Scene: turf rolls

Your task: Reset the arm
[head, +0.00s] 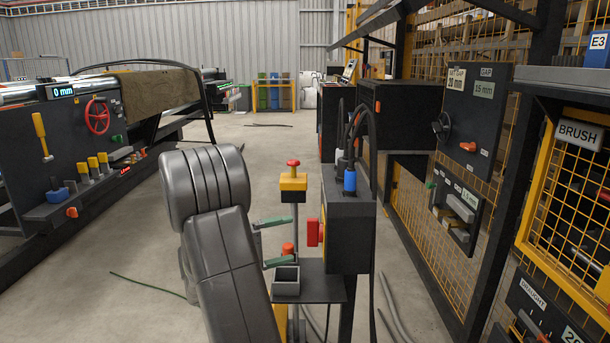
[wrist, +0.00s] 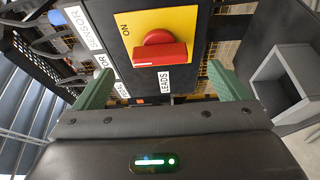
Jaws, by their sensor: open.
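My arm (head: 215,230) rises from the bottom of the head view and bends over at a thick grey joint. My gripper (head: 276,243) has two green fingers, spread apart with nothing between them. In the wrist view my gripper (wrist: 162,88) shows its fingers on either side of a red rotary switch (wrist: 160,52) on a yellow plate marked ON. In the head view the red switch (head: 312,232) is on the side of a dark control box (head: 348,230), right of the fingertips. The fingers look apart from it.
A small grey bin (head: 286,281) sits on a dark shelf (head: 322,290) close below my gripper. A red-topped yellow button box (head: 293,182) stands behind. A machine with a red handwheel (head: 97,116) is at left, a yellow mesh fence (head: 425,205) at right. Open floor (head: 255,140) lies beyond.

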